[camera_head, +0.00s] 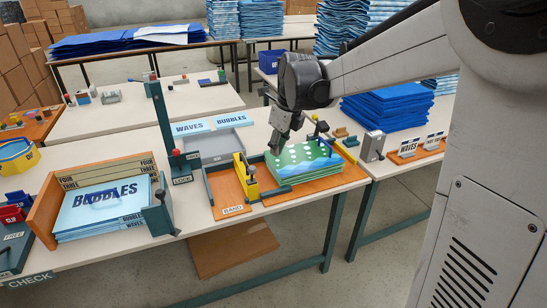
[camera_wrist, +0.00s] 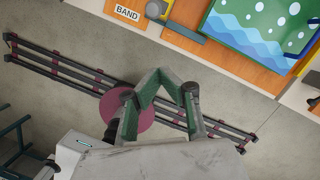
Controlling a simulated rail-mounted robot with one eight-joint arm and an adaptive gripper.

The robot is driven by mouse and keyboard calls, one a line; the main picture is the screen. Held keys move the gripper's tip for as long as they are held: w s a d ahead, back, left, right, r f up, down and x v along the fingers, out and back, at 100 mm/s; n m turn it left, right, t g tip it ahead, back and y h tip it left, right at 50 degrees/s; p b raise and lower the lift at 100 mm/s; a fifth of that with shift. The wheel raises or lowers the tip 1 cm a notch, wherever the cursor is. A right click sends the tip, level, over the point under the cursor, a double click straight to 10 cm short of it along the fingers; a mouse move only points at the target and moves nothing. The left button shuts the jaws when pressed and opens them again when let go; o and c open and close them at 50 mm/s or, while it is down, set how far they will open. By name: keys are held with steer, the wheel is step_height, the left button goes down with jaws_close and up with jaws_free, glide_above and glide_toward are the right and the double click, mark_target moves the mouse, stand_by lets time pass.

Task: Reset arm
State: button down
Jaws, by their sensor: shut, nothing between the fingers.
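My gripper (camera_head: 276,148) hangs from the arm over the right-hand station in the head view, with its fingers pointing down. It is shut and empty. Below and beside it is a stack of blue-green wave sheets with white dots (camera_head: 308,160) on an orange board. The sheets also show at the top right of the wrist view (camera_wrist: 255,28). In the wrist view the green gripper links (camera_wrist: 150,80) stand over the floor. Whether the fingertips touch the sheets cannot be told from the head view.
A yellow clamp (camera_head: 243,172) stands left of the wave sheets, near the BAND label (camera_head: 233,209). A grey tray (camera_head: 217,143) lies behind. Blue folded sheets (camera_head: 387,107) lie at right.

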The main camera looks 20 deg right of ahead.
steer(key=shift+s+d+r, duration=0.1)
steer(key=shift+s+r, duration=0.05)
steer(key=shift+r, duration=0.5)
